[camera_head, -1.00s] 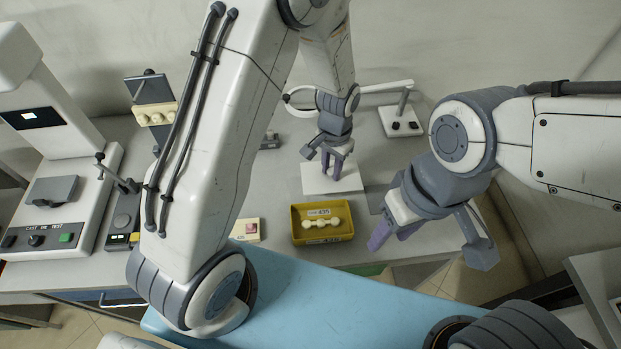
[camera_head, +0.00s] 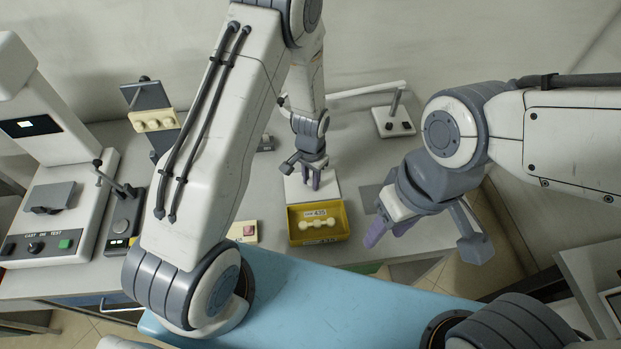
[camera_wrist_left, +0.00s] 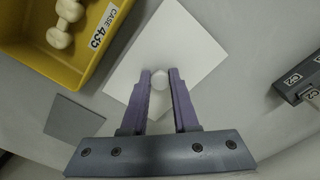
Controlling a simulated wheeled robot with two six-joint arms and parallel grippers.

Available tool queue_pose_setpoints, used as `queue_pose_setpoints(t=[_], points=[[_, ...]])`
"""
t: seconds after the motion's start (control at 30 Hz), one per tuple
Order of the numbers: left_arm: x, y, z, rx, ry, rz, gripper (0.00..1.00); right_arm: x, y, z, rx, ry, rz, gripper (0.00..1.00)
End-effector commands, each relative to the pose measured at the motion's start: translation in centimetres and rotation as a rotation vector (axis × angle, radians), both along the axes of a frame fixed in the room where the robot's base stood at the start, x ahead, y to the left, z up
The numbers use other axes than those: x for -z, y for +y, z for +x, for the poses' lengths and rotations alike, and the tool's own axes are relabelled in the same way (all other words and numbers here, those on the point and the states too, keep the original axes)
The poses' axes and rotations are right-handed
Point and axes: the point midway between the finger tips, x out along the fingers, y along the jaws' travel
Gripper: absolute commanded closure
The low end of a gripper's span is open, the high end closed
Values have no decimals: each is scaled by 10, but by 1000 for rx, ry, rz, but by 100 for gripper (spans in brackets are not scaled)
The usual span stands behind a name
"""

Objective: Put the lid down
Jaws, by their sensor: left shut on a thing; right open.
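The lid is a flat white square plate (camera_head: 328,186) with a small round knob (camera_wrist_left: 160,77). In the left wrist view the plate (camera_wrist_left: 192,45) spreads out beneath the fingertips. My left gripper (camera_head: 311,184) is shut on the knob, which shows between its purple fingers (camera_wrist_left: 160,85). The lid is just behind the yellow tray (camera_head: 318,238), close to its rear edge. I cannot tell how high it is above the table. My right gripper (camera_head: 424,240) is open and empty, to the right of the tray.
The tray, labelled 435, holds a pale knobbed piece (camera_head: 318,223). A grey square (camera_head: 369,198) lies on the table to its right. A white-based stand (camera_head: 393,121) is at the back right.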

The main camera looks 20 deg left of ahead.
Motion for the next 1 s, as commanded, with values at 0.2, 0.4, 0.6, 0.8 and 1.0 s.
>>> queue_pose_setpoints(t=[0.2, 0.4, 0.6, 0.8, 1.0], points=[[2, 0, 0, 0, 1, 0, 42, 1, 0, 0, 0, 0, 0, 50], [-1, 0, 0, 0, 1, 0, 42, -1, 0, 0, 0, 0, 0, 50], [-23, 0, 1, 0, -5, -1, 42, 4, 0, 0, 0, 0, 0, 50], [-66, 0, 1, 0, -7, -1, 42, 10, 0, 0, 0, 0, 0, 50], [-103, 0, 0, -1, -4, -1, 42, 14, 0, 0, 0, 0, 0, 50]])
